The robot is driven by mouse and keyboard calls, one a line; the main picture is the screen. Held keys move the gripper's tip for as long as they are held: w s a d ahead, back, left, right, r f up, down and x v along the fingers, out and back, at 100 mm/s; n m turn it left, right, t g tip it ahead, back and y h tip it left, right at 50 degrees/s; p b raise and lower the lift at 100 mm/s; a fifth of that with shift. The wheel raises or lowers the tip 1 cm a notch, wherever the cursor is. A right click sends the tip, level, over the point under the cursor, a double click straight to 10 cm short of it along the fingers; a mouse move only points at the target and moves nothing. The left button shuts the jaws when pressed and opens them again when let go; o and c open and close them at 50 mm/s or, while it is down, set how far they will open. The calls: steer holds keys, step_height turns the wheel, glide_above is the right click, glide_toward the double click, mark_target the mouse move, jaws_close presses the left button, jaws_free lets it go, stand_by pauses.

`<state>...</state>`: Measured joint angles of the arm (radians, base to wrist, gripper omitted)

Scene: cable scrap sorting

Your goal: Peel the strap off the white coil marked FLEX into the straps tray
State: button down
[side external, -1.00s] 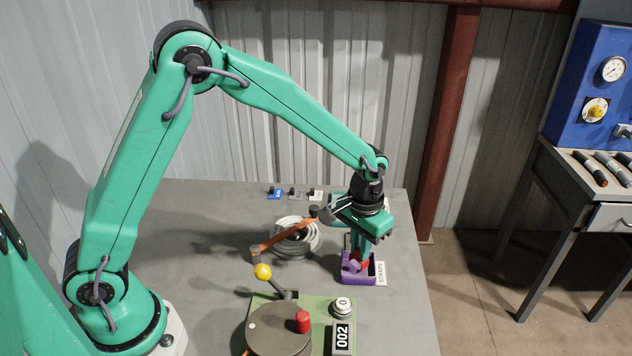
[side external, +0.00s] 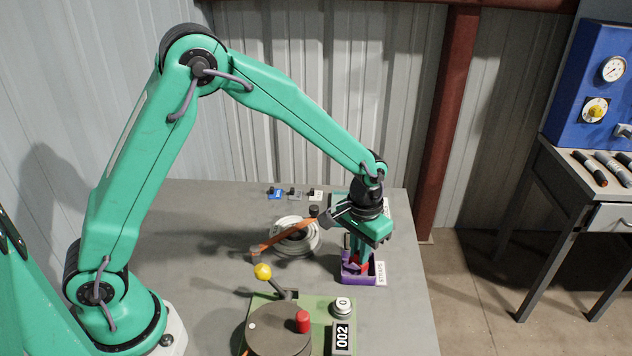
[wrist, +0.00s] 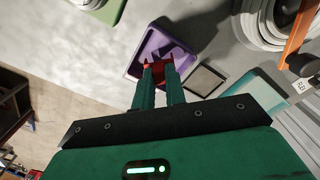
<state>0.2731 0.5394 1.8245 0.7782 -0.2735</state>
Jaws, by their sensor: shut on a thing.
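The purple straps tray (side external: 362,282), labelled STRAPS, stands near the table's right edge; it also shows in the wrist view (wrist: 133,70). The white coil (side external: 313,244) lies flat on the table left of and behind the tray. It shows at the top right of the wrist view (wrist: 247,28). Its marking is not readable.
An orange bar (side external: 283,237) crosses the coil. A green-based fixture with a dark disc (side external: 278,330), red peg and yellow-knobbed lever stands in front. Small blue, grey and white clips (side external: 295,194) line the back. The table's right edge is close to the tray.

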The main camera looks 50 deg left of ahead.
steer(key=shift+f, duration=0.6)
stand_by(0.4)
steer(key=c, duration=1.4)
jaws_free()
steer(key=shift+o, duration=0.2)
steer(key=shift+r, duration=3.5)
